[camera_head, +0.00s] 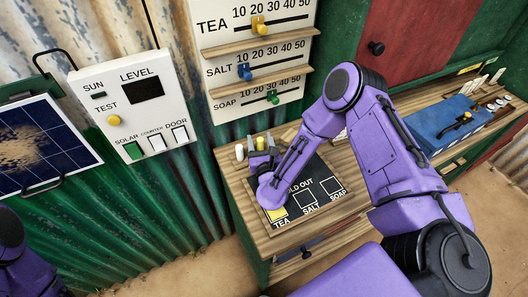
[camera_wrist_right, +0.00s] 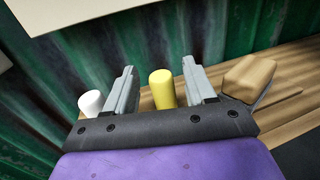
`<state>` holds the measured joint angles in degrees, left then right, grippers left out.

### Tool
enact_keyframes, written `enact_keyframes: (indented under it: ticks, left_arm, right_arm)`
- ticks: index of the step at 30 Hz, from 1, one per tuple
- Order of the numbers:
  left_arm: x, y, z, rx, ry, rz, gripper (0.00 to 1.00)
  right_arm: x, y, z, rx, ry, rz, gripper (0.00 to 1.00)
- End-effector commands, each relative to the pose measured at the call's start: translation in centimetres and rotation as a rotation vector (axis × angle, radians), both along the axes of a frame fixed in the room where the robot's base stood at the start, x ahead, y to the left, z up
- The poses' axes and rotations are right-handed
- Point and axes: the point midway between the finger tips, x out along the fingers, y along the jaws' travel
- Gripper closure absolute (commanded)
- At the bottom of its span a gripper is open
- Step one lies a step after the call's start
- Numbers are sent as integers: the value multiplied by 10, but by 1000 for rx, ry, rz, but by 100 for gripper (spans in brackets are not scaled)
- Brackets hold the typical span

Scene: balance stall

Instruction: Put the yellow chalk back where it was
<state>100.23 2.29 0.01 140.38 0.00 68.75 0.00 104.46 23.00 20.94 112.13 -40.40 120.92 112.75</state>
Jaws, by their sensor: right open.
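The yellow chalk (camera_wrist_right: 161,88) stands upright between the two fingers of my open right gripper (camera_wrist_right: 164,88) in the right wrist view. The fingers are spread with a gap on each side of it. In the head view the yellow chalk (camera_head: 260,144) shows at the back left of the wooden counter, with my right gripper (camera_head: 261,150) around it. A white chalk (camera_wrist_right: 91,103) stands outside the left finger; it also shows in the head view (camera_head: 240,152). My left gripper is not in view.
A wooden block (camera_wrist_right: 248,78) lies just right of the right finger. A dark "sold out" board (camera_head: 324,176) with a yellow-filled TEA square (camera_head: 277,213) lies on the counter (camera_head: 238,190). A green corrugated wall (camera_head: 165,215) rises behind. A blue box (camera_head: 440,125) stands to the right.

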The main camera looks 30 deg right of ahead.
Motion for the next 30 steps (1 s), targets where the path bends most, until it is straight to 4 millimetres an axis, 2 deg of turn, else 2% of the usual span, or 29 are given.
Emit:
enact_keyframes:
  ticks: [2,9,12,18,30]
  left_arm:
    - [1,0,-10,0,-2,0,57]
    - [0,0,-40,0,0,0,57]
    - [0,0,-47,0,0,0,57]
    - [0,0,-51,1,-1,0,57]
    - [0,0,-50,1,-1,0,57]
  right_arm:
    - [-18,6,-10,-1,16,8,45]
    - [-80,26,-8,-2,11,6,45]
    - [-99,32,-5,-1,9,5,45]
    - [-115,37,1,1,5,0,45]
    - [-115,37,3,2,3,0,45]
